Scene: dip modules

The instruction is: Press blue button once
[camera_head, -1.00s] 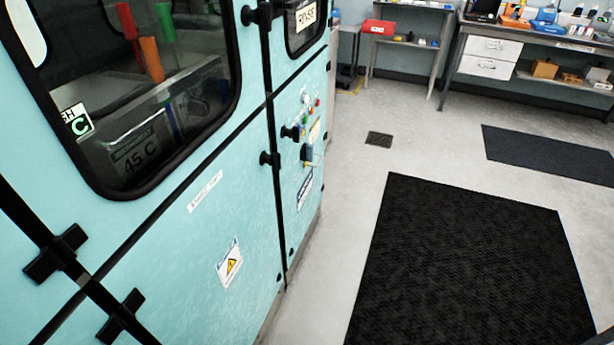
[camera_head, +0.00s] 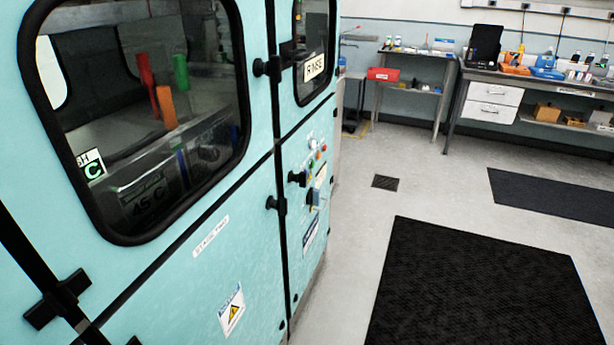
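A control panel (camera_head: 316,160) is on the side of the teal machine, right of its door seam. It carries a small red button (camera_head: 323,148), a small green button (camera_head: 311,157) and a pale round knob or dial (camera_head: 313,143). A dark blue part (camera_head: 313,197) juts out lower on the panel. The panel is seen at a steep angle and small, so I cannot clearly tell which part is the blue button. Neither of my grippers is in view.
The teal machine (camera_head: 190,265) fills the left side, with black latches along its seams. A black floor mat (camera_head: 475,290) lies to the right. A workbench (camera_head: 550,82) and a small shelf table (camera_head: 410,85) stand at the back.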

